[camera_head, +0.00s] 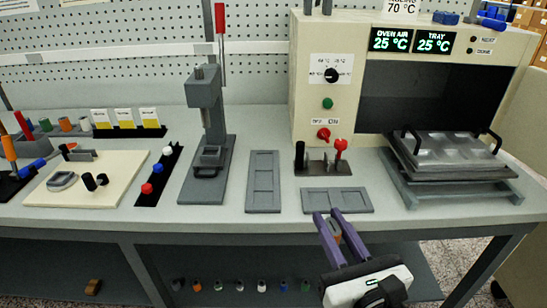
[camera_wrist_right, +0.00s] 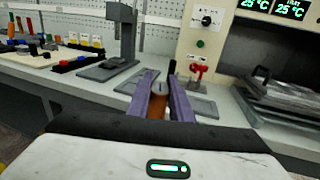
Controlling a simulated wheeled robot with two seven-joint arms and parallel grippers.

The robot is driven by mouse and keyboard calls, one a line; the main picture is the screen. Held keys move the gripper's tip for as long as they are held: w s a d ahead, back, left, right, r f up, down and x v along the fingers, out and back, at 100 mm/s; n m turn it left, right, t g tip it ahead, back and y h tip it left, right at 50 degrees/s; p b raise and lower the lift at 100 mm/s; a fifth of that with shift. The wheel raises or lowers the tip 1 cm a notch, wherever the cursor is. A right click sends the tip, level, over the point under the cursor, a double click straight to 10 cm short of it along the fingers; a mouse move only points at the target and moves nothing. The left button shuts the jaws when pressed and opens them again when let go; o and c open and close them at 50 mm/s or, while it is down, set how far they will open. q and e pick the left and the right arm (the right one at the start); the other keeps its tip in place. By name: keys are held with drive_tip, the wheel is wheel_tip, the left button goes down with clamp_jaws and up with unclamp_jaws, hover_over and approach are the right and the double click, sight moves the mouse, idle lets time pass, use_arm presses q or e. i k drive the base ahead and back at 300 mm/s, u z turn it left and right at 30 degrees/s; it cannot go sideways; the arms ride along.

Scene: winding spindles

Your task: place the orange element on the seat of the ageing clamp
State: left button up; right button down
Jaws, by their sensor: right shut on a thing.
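My right gripper (camera_head: 328,217) is in front of the bench's front edge, its two purple fingers pointing toward the bench. It is shut on the orange element (camera_wrist_right: 157,106), a short cylinder with a pale grey top, held between the fingers in the right wrist view. In the head view only a little of the element (camera_head: 336,238) shows between the fingers. What looks like the ageing clamp (camera_head: 322,167), a dark base with a black post and a red knob, stands in front of the oven, beyond the gripper. Its seat is not clearly visible. My left gripper is not in view.
Flat grey trays (camera_head: 263,182) and (camera_head: 338,201) lie near the clamp. A grey press (camera_head: 207,150) stands left of them. The oven (camera_head: 325,75) is behind, with a metal tray stack (camera_head: 450,160) at right. A cream board (camera_head: 87,178) lies at left.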

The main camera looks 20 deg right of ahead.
sight(316, 166)
drive_tip(key=i, duration=0.85)
drive_tip(key=z, duration=0.55)
